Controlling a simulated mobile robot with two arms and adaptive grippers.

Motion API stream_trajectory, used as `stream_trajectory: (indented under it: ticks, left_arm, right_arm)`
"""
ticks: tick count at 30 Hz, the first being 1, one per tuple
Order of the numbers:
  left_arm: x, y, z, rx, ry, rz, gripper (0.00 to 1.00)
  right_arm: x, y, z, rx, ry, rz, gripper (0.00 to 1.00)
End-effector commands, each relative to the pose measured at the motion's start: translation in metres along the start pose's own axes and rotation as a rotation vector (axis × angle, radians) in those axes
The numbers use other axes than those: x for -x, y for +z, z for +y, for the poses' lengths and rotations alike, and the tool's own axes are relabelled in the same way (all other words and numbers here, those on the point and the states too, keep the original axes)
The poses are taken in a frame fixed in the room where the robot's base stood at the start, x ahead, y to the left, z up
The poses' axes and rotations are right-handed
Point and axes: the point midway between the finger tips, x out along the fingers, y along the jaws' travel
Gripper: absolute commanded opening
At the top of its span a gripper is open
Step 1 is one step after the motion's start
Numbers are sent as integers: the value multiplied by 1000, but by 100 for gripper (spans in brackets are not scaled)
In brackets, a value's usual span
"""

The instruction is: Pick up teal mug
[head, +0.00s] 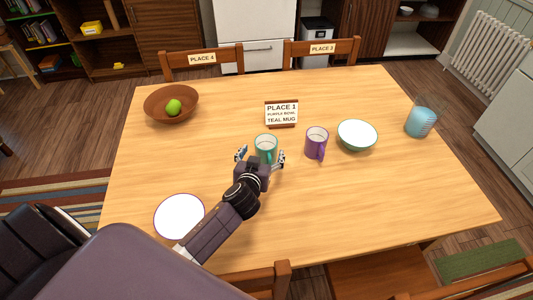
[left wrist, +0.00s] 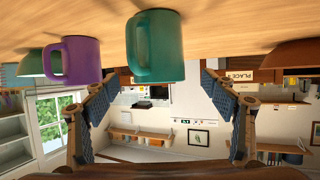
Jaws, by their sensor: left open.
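The teal mug (head: 265,146) stands upright on the wooden table (head: 215,125), near the middle, in front of the place sign. My left gripper (head: 261,159) is open at the near side of the mug, with a finger toward each side. In the left wrist view, tilted so the table is at the top, the teal mug (left wrist: 160,47) is ahead between the open fingers (left wrist: 158,105), nearer the table edge of the picture. Its handle points left there. I see no finger touching it. My right gripper is not in view.
A purple mug (head: 316,144) and a teal bowl (head: 357,134) stand right of the teal mug. A brown bowl (head: 158,106) holds a green apple. The sign (head: 281,113) stands behind; a blue jug (head: 420,122) is far right.

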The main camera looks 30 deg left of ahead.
Motion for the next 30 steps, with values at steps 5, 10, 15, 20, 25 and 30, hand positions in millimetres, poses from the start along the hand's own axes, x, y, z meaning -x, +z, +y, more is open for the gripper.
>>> stream_trajectory:
  ticks: [5, 10, 15, 20, 25, 30]
  left_arm:
    - [-14, -5, 0, -2, -2, 0, 78]
    - [-37, -6, 2, -1, -2, -1, 78]
    - [-51, -5, 1, -1, -1, 0, 78]
    - [-53, -5, 2, 1, 0, -1, 78]
    - [-53, -5, 2, 1, 0, -1, 72]
    - [-53, -5, 2, 1, 0, -1, 53]
  right_arm:
    - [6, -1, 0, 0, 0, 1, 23]
    - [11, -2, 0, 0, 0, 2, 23]
    - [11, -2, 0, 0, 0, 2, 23]
    - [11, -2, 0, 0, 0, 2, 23]
    - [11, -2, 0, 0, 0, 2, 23]
    - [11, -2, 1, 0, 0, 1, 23]
